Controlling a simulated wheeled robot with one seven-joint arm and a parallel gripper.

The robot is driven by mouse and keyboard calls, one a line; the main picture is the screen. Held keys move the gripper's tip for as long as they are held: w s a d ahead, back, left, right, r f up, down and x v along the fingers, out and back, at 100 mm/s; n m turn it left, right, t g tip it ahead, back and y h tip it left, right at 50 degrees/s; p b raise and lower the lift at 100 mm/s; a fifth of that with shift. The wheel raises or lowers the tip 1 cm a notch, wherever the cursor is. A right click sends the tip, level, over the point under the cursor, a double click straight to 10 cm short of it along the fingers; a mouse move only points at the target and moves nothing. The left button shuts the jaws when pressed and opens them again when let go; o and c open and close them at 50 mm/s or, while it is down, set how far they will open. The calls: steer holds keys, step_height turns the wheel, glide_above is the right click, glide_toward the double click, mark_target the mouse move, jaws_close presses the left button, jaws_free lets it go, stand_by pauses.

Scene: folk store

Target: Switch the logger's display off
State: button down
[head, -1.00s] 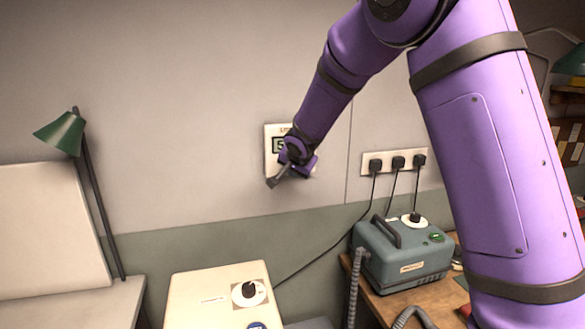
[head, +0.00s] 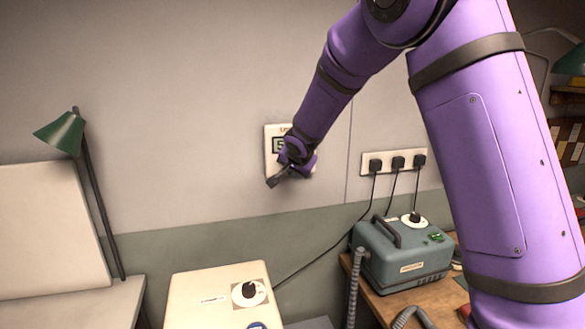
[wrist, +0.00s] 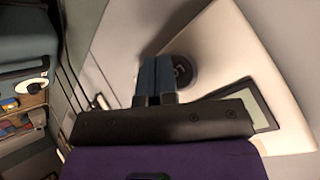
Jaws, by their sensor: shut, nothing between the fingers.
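The logger (head: 270,160) is a pale box on the wall, mostly hidden behind my gripper and forearm in the head view. Part of its display (head: 278,146) shows with a dark character on a greenish ground. In the wrist view the logger's pale face (wrist: 228,52) fills the upper right, with the display (wrist: 252,105) at the right. A dark round button or knob (wrist: 183,70) sits on that face, right by my fingertips. My gripper (wrist: 157,62) is shut and empty, its fingertips at the button's left edge. I cannot tell whether they touch it.
A socket strip (head: 394,162) with black plugs is on the wall to the right. Below it a teal machine (head: 402,254) with a dial stands on a wooden bench. A cream box (head: 220,296) with a knob is in front. A green lamp (head: 62,133) stands at the left.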

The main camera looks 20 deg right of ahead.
steer(key=shift+w, duration=0.35)
steer(key=shift+s, duration=0.55)
steer(key=s, duration=0.5)
steer(key=shift+s, duration=0.4)
stand_by(0.5)
